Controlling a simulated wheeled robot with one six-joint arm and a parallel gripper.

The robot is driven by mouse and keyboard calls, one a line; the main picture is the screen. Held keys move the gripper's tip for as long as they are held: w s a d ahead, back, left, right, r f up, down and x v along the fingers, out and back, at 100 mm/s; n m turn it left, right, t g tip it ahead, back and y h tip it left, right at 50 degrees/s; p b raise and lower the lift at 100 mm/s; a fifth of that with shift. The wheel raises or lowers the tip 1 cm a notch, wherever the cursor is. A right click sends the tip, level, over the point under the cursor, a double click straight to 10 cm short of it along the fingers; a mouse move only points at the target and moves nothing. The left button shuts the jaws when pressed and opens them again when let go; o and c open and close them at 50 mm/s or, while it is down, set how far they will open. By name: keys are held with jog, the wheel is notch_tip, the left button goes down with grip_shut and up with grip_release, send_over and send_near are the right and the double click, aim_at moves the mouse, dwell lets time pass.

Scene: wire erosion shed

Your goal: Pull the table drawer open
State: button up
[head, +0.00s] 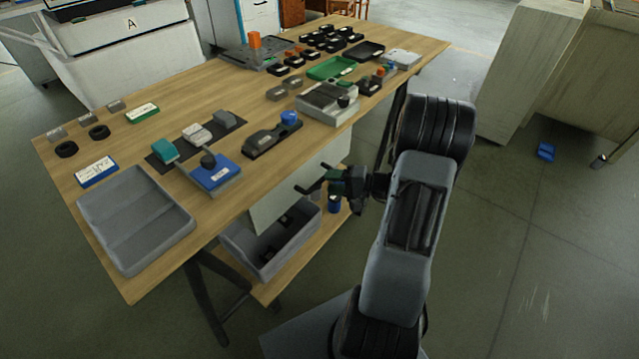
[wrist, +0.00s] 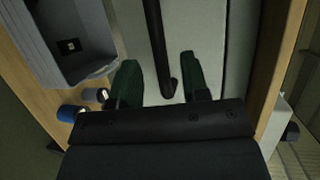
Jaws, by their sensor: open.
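The wooden table (head: 75,190) has a pale drawer front (head: 285,192) under its near edge. The drawer front (wrist: 205,25) fills the middle of the wrist view, with a dark bar handle (wrist: 155,35) on it. My gripper (head: 318,182) is at the drawer front in the head view. In the wrist view my gripper (wrist: 157,68) is open, its two green-padded fingers on either side of the handle, with visible space on both sides. Contact with the handle does not show. In the head view my gripper partly hides the handle area.
A grey bin (head: 290,252) and a blue cylinder (head: 334,204) stand on the lower shelf below the drawer. The tabletop holds a grey tray (head: 140,215), a green tray (head: 330,68) and several small fixtures.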

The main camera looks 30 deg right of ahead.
aim_at(320, 180)
jog(key=shift+x, duration=2.15)
grip_shut()
